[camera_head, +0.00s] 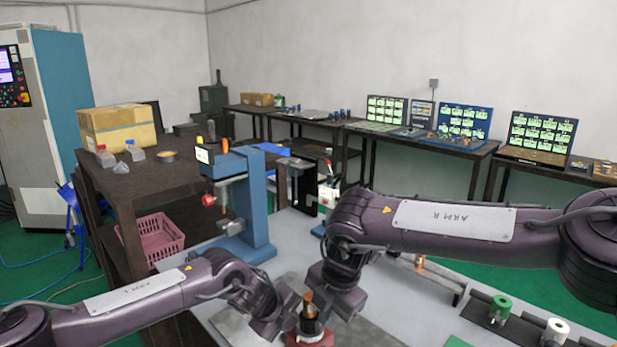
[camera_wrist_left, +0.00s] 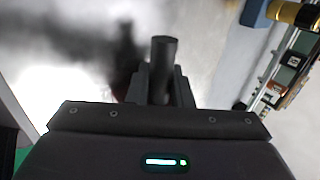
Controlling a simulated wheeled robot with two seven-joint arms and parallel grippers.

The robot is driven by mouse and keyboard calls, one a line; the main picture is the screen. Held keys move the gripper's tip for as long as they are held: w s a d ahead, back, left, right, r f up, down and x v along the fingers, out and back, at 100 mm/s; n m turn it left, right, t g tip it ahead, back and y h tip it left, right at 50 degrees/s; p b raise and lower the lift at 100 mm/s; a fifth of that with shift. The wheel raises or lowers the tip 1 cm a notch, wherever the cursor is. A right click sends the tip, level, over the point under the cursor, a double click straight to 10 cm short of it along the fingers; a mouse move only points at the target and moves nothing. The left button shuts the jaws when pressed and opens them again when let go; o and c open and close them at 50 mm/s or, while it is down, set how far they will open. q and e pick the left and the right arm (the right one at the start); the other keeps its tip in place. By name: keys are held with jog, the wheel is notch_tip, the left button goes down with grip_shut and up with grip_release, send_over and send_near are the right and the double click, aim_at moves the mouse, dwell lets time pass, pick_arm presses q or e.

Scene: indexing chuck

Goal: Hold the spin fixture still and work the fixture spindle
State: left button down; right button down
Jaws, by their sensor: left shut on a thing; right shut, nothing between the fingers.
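The spin fixture shows at the bottom centre of the head view as a red base (camera_head: 318,339) with a dark upright body and a copper-coloured spindle top (camera_head: 308,299). My left gripper (camera_head: 291,326) comes in from the left, low beside the fixture; its fingertips are hard to make out there. In the left wrist view its fingers (camera_wrist_left: 162,88) are shut on a dark grey rod (camera_wrist_left: 164,52), with a blurred red patch behind. Whether the rod belongs to the fixture is unclear. My right gripper (camera_head: 324,314) is shut and empty, close to the spindle's right side, its fingertips partly hidden.
A blue press (camera_head: 258,205) stands on the grey bench behind the left arm. Green (camera_head: 499,309) and white (camera_head: 556,331) spools lie at the right. A dark table with a cardboard box (camera_head: 118,128) is at the left. Bare bench (camera_head: 292,243) lies between press and arms.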

jog(key=shift+s+a, duration=0.8)
jog(key=shift+a, duration=0.25)
jog(key=shift+s, duration=0.1)
jog(key=shift+s+d, duration=0.15)
jog(key=shift+s, duration=0.05)
notch_tip(320, 180, up, 6)
dwell(0.8)
jog(key=shift+d, duration=0.15)
